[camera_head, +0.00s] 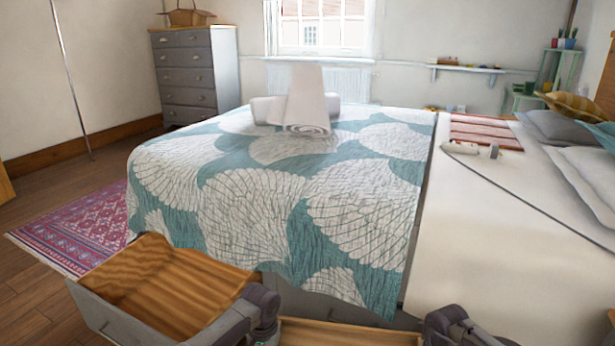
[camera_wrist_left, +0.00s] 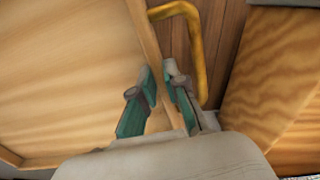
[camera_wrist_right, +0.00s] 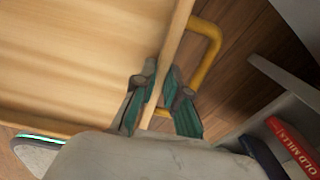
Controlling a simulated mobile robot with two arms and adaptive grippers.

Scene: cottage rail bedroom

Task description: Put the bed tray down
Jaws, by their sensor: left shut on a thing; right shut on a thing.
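The wooden bed tray (camera_head: 345,333) shows at the bottom edge of the head view, between my two arms; most of it is cut off. In the left wrist view the pale wood tray (camera_wrist_left: 70,75) is on the left, and my left gripper (camera_wrist_left: 158,82) is shut on its side wall. A yellow tube (camera_wrist_left: 204,50) bends out beside that wall. In the right wrist view the tray (camera_wrist_right: 80,60) is also on the left. My right gripper (camera_wrist_right: 163,85) is shut on its rim, next to another yellow tube (camera_wrist_right: 213,50).
A bed with a teal shell-patterned quilt (camera_head: 260,205) fills the middle, with rolled towels (camera_head: 305,112) on it. Its right part is bare white, with a red striped cloth (camera_head: 485,130). An open wooden drawer (camera_head: 165,290) juts out at front left. Books (camera_wrist_right: 290,145) stand on a grey shelf.

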